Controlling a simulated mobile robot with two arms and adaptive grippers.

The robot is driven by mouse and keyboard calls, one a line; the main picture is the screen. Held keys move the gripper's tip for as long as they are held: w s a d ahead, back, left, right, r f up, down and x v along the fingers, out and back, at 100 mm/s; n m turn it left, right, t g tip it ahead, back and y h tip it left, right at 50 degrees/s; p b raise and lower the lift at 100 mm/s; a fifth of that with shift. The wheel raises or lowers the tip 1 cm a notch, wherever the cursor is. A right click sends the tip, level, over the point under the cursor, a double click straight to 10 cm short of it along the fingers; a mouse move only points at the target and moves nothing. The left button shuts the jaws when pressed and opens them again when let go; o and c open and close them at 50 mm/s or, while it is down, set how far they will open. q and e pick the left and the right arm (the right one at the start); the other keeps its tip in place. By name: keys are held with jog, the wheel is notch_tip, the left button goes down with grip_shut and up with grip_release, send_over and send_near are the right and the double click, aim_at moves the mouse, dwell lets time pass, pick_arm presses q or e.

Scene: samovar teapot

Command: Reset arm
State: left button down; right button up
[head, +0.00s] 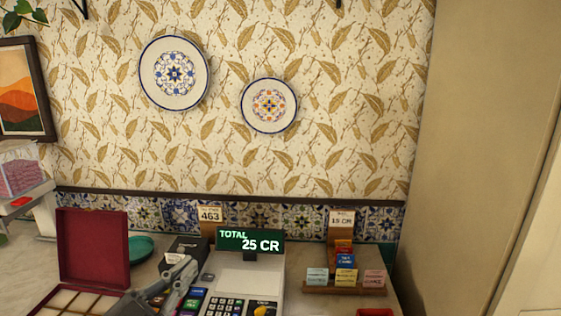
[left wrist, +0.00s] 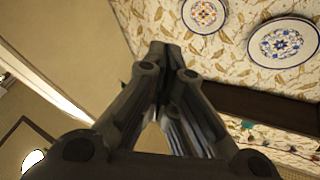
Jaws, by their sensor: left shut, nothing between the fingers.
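My left gripper (head: 181,275) is at the lower middle of the head view, in front of the dark card reader box and to the left of the cash register (head: 245,285). It looks shut and holds nothing. In the left wrist view the fingers of my left gripper (left wrist: 165,50) come together at their tips, with wall and plates behind them. Whether it touches the register cannot be told. My right gripper does not show in either view.
A small card rack (head: 345,289) stands at the right. Two plates hang on the wall, clear of the counter.

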pick_arm(q)
jog(key=s+a+f+n+y, duration=0.1)
jog(key=a+f+n+y, duration=0.85)
jog(key=y, duration=0.35)
jog(key=s+f+n+g+y, duration=0.25)
jog(key=s+f+g, duration=0.25)
jog(key=f, duration=0.5)
jog(key=s+d+f+m+g+h, duration=0.1)
jog(key=s+d+f+g+h, duration=0.15)
jog(key=s+f+g, duration=0.4)
jog(key=s+d+f+m+g+h, duration=0.1)
jog(key=s+d+f+g+h, duration=0.2)
jog(key=s+f, duration=0.65)
jog(key=s+f+g+y, duration=0.1)
jog(key=s+f, duration=0.1)
jog(key=f, duration=1)
jog(key=s+f, duration=0.2)
jog(key=f, duration=0.9)
jog(key=s+a+f+g, duration=0.1)
jog(key=s+a+f, duration=0.1)
jog(key=s+f, duration=1.4)
jog(key=shift+s+a+m+y, duration=0.3)
jog(key=shift+s+m, duration=0.05)
jog(key=shift+m, duration=0.05)
